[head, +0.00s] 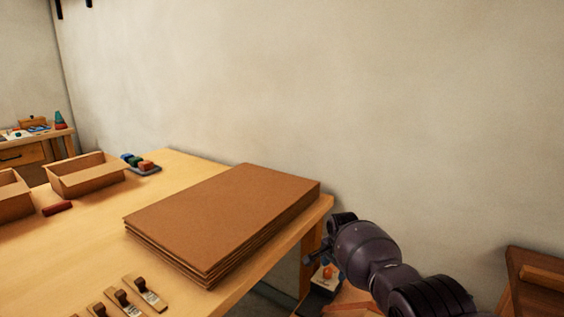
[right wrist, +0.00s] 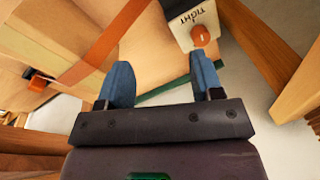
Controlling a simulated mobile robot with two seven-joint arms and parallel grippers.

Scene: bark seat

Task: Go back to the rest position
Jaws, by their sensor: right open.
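My right gripper (head: 337,262) hangs past the right end of the workbench in the head view, with my dark arm coming in from the lower right. In the right wrist view its two blue fingers (right wrist: 162,84) are spread apart with nothing between them. A pale plate marked "TIGHT" with an orange knob (right wrist: 201,36) lies beyond the right finger. The orange knob also shows in the head view (head: 327,272), close to the gripper. I cannot tell whether the gripper touches anything. My left gripper is in neither view.
The wooden workbench (head: 95,235) carries a stack of brown boards (head: 225,215) near its right end, an open box (head: 85,177), a dark red cylinder (head: 57,208) and several small wooden tools (head: 122,302). A wooden piece (head: 540,280) stands at the lower right. A wall runs behind.

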